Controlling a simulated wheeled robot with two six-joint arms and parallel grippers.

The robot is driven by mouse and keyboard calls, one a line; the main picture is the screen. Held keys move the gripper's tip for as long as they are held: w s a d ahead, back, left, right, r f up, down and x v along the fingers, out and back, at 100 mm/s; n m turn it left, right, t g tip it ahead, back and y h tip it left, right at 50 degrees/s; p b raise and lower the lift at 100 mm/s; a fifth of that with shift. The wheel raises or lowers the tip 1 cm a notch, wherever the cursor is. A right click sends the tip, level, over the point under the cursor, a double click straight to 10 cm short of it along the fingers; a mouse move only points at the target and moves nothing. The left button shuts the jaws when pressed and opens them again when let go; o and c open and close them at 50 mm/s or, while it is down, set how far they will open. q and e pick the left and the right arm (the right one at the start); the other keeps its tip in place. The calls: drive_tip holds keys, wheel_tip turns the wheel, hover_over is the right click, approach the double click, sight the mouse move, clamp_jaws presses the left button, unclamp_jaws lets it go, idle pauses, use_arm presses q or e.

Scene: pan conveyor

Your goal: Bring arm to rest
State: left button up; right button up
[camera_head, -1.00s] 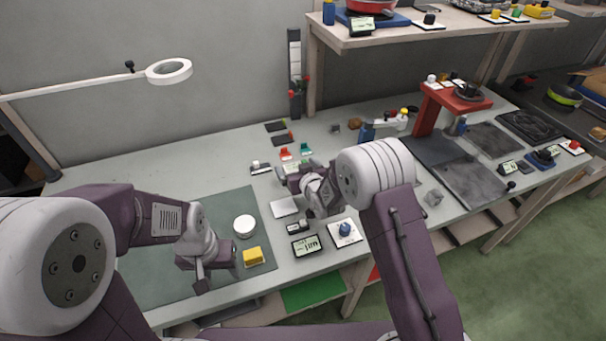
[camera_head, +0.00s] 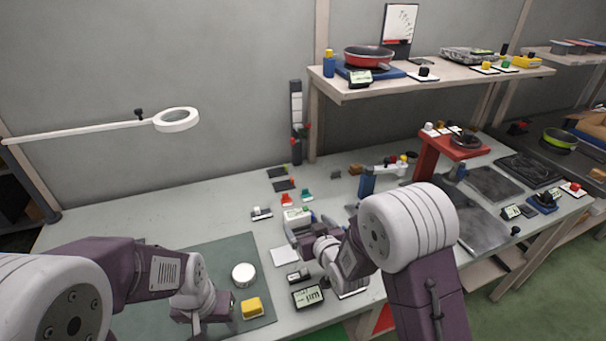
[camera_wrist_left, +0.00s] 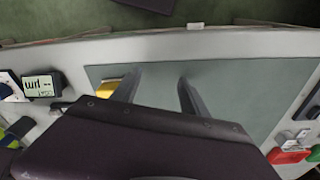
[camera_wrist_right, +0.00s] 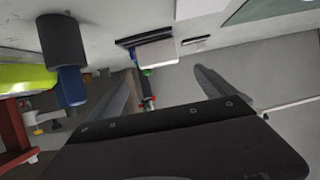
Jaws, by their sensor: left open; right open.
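My left gripper (camera_head: 204,318) is low at the lower left in the head view, over the dark green mat (camera_head: 236,256), beside a yellow block (camera_head: 252,308). In the left wrist view its two fingers (camera_wrist_left: 155,85) are apart with only mat between them. My right gripper is mostly hidden behind its own wrist in the head view, near the middle of the table. In the right wrist view its fingers (camera_wrist_right: 165,88) are spread and hold nothing; the table and wall show beyond them.
A white round lid-like disc (camera_head: 244,275) lies on the mat. A small display (camera_head: 308,296) stands near my right wrist. A red stand (camera_head: 430,160) is further right. A shelf (camera_head: 440,80) carries a red pan (camera_head: 368,57). The table's back left is clear.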

use_arm(q)
drive_tip(key=shift+r, duration=0.2)
use_arm(e)
drive_tip(key=shift+w+d+r, duration=0.1)
drive_tip(key=shift+d+r, duration=0.15)
use_arm(q)
drive_tip(key=shift+r+p, duration=0.95)
drive_tip(key=shift+p, duration=0.2)
drive_tip(key=shift+w+r+p, duration=0.1)
drive_tip(key=shift+r+p, duration=1.35)
use_arm(e)
drive_tip(key=s+d+r+m+h, duration=0.1)
drive_tip(key=d+r+m+h, duration=0.2)
drive_tip(key=d+r, duration=0.75)
use_arm(q)
drive_tip(key=shift+r+p, duration=0.4)
use_arm(e)
drive_tip(key=s+d+f+g, duration=0.1)
drive_tip(key=s+f+g, duration=0.2)
drive_tip(key=s, duration=0.5)
drive_tip(key=s+d+f+g, duration=0.1)
drive_tip(key=s+f+g, duration=0.2)
drive_tip(key=s+g, duration=0.2)
drive_tip(key=s+d+f+g+h, duration=0.1)
drive_tip(key=s+f+g, duration=0.2)
drive_tip(key=s, duration=0.7)
drive_tip(key=shift+s+d+f+m+g, duration=0.2)
drive_tip(key=shift+s+d+m+g, duration=0.05)
drive_tip(key=shift+s+m+g, duration=0.15)
drive_tip(key=shift+w, duration=0.1)
